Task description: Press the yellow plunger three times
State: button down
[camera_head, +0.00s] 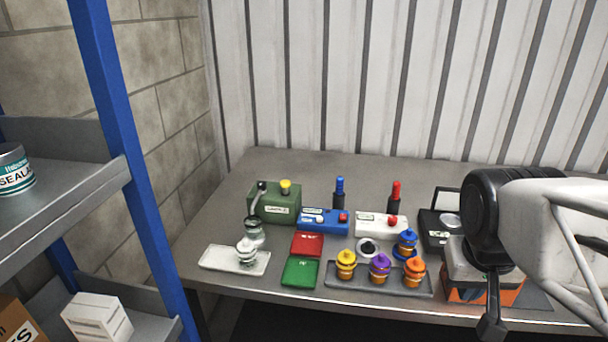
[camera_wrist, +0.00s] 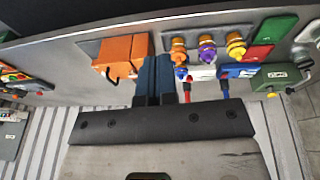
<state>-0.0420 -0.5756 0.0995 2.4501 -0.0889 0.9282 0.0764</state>
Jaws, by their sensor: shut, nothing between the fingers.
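The yellow plunger (camera_head: 285,187) stands up from the top of a green box (camera_head: 274,207) at the back left of the bench. In the wrist view the green box (camera_wrist: 268,78) is at the right, with the yellow plunger (camera_wrist: 271,94) small below it. My gripper (camera_head: 491,329) is at the right end of the bench, in front of an orange and grey box, far from the plunger. In the wrist view its dark blue fingers (camera_wrist: 155,64) are together and empty.
A grey tray (camera_head: 395,288) holds yellow, purple and orange pieces. The orange box (camera_head: 470,289) and blue shelf post (camera_head: 125,150) flank the area.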

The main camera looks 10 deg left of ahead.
jog(key=w+a+r+n+h, duration=0.1)
jog(key=w+a+r, duration=0.1)
jog(key=w, duration=0.5)
jog(key=w+a+r, duration=0.2)
jog(key=w, duration=0.4)
jog(key=n+t+h, duration=0.1)
jog(key=n+t, duration=0.3)
jog(key=t, duration=0.2)
send_over(283, 182)
notch_tip(283, 182, down, 3)
jog(key=shift+f, duration=0.15)
jog(key=shift+f, duration=4.2)
